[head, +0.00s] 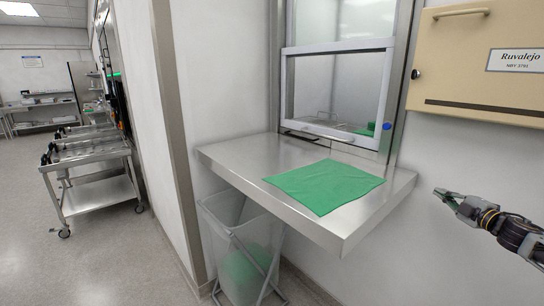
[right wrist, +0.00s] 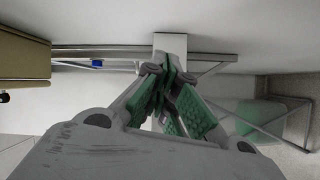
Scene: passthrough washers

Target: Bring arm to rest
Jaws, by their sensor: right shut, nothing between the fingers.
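My right gripper (head: 447,198) is at the right edge of the head view, beside the steel shelf (head: 245,170) and apart from it. Its fingers are shut with nothing between them. In the right wrist view the closed green-padded fingers (right wrist: 168,95) fill the middle. The right arm comes in from the right of the head view. My left gripper does not show in either view.
A green cloth (head: 325,185) lies flat on the shelf, below a glazed pass-through window (head: 340,47). A beige wall box (head: 465,60) hangs above the right gripper. A clear bin (head: 222,212) stands under the shelf. Steel carts (head: 98,195) stand at the left.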

